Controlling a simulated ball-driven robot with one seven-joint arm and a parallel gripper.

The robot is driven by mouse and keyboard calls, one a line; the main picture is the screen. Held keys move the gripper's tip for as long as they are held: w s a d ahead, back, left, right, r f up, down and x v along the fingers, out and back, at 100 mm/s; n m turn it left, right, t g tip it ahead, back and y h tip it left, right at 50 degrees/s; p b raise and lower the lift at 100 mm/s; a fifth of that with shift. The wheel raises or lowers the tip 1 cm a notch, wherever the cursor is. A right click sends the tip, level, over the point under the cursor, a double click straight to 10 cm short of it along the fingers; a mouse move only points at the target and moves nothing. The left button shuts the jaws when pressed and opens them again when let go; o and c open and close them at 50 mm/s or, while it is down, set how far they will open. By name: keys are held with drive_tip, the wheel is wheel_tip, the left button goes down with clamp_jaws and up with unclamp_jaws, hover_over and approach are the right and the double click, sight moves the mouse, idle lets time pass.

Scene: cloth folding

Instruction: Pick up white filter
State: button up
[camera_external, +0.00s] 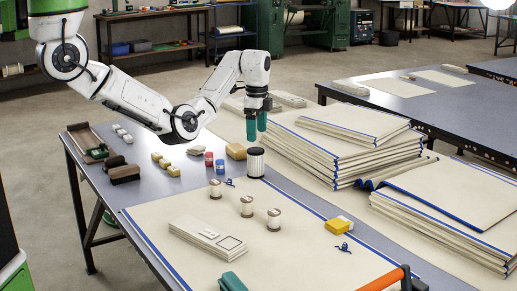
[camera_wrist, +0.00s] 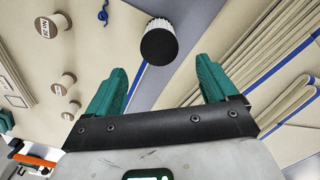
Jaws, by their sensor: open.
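The white filter (camera_external: 255,162) is a short pleated cylinder with a dark top. It stands upright on the table near the blue-edged cloth. In the wrist view the filter (camera_wrist: 159,41) shows above and between the finger tips, with its black top facing me. My gripper (camera_external: 256,130) points down above the filter, its teal fingers apart and empty. In the wrist view the open gripper (camera_wrist: 160,80) has one finger on each side, and the filter lies beyond the tips, clear of both.
Stacks of folded cloth (camera_external: 345,140) rise close to the right of the filter. A tan block (camera_external: 236,151) and red and blue cans (camera_external: 209,159) stand at its left. Thread spools (camera_external: 246,206) stand in front on the spread cloth (camera_external: 300,250).

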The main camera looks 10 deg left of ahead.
sight(255, 150)
wheel_tip(255, 150, down, 5)
drive_tip(key=shift+r+b, duration=0.1)
drive_tip(key=shift+b, duration=0.45)
drive_tip(key=shift+a+f, duration=0.15)
drive_tip(key=shift+f, duration=1.25)
drive_tip(key=shift+a+f, duration=0.1)
drive_tip(key=shift+f, duration=1.25)
drive_tip(key=c, duration=1.1)
